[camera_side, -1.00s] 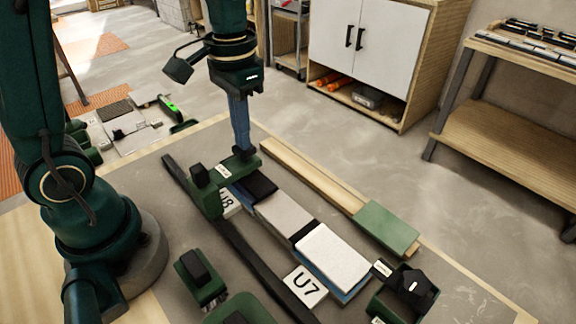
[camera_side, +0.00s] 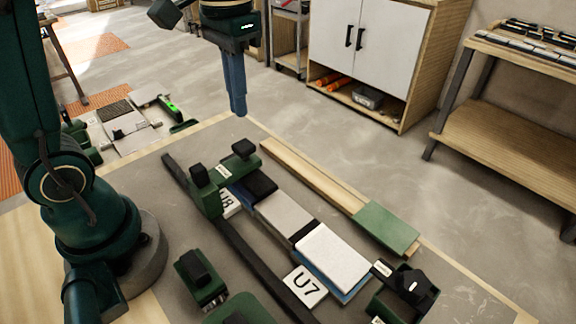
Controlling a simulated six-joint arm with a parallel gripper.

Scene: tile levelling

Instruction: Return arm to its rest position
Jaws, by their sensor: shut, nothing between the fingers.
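My gripper (camera_side: 238,112) hangs in the air above the far end of the work table, pointing down. Its blue fingers are shut and hold nothing. Below and in front of it, apart from it, stands a green clamp-like fixture (camera_side: 208,193) with black knobs, at the far end of a row of tiles. The row has a dark piece, a grey tile (camera_side: 284,216) and a white tile (camera_side: 333,257) on a blue base.
A long black rail (camera_side: 248,255) runs left of the tiles, beside a U7 label (camera_side: 305,286). A wooden strip (camera_side: 310,174) with a green block (camera_side: 386,228) lies to the right. Green fixtures (camera_side: 200,278) stand at the front. A white cabinet (camera_side: 370,45) and a wooden bench (camera_side: 505,135) stand behind.

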